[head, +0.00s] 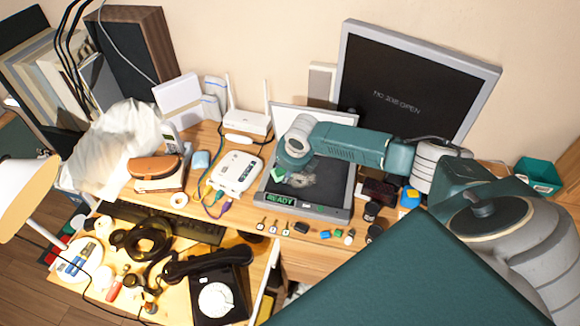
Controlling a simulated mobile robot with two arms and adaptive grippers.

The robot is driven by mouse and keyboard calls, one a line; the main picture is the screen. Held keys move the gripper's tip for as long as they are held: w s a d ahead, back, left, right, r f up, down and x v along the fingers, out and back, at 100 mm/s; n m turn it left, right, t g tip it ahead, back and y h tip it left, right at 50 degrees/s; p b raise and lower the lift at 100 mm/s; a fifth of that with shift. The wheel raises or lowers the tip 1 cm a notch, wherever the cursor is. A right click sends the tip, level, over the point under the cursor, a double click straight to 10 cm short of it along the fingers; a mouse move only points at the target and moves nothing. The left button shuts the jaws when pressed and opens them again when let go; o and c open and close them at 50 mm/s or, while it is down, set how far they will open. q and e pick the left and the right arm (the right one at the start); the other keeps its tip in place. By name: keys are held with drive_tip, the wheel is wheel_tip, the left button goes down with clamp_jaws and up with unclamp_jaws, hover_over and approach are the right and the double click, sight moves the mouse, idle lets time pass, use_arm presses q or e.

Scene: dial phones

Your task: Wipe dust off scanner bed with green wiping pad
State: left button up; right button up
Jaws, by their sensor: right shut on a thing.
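The scanner (318,210) lies on the desk with its lid (340,115) raised behind and a READY label at its front left. Its dark bed (328,185) carries a pale grey dust patch (302,180) left of the middle. My right arm reaches in from the right over the scanner. My right gripper (284,166) points down at the left side of the bed, its fingers mostly hidden by the wrist. It is shut on the green wiping pad (277,175), which is beside the dust. Whether the pad touches the bed cannot be told. My left gripper is not in view.
A monitor (410,85) stands behind the scanner. A white box with lights (237,172) and a router (247,120) are to its left. Small coloured items (302,228) and dark jars (374,210) line the front and right. A black dial phone (215,290) sits lower left.

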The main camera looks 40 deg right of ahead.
drive_tip(key=shift+s+d+p, duration=0.65)
drive_tip(key=shift+d, duration=0.1)
drive_tip(key=shift+s+d+p, duration=1.05)
drive_tip(key=shift+s+d, duration=0.35)
drive_tip(key=shift+s, duration=0.3)
drive_tip(key=shift+s+d+p, duration=0.9)
drive_tip(key=shift+s+d, duration=0.75)
drive_tip(key=shift+s, duration=0.3)
drive_tip(key=shift+w+a, duration=0.2)
drive_tip(key=shift+w, duration=0.15)
drive_tip(key=shift+w+a+b, duration=0.4)
drive_tip(key=shift+w+a, duration=0.6)
drive_tip(key=shift+w, duration=0.2)
drive_tip(key=shift+w+a+f+b, duration=0.2)
drive_tip(key=shift+w+a+b, duration=0.5)
drive_tip(key=shift+w+a, duration=0.95)
clamp_jaws()
drive_tip(key=shift+w+a+b, duration=0.35)
drive_tip(key=shift+w+a, duration=0.55)
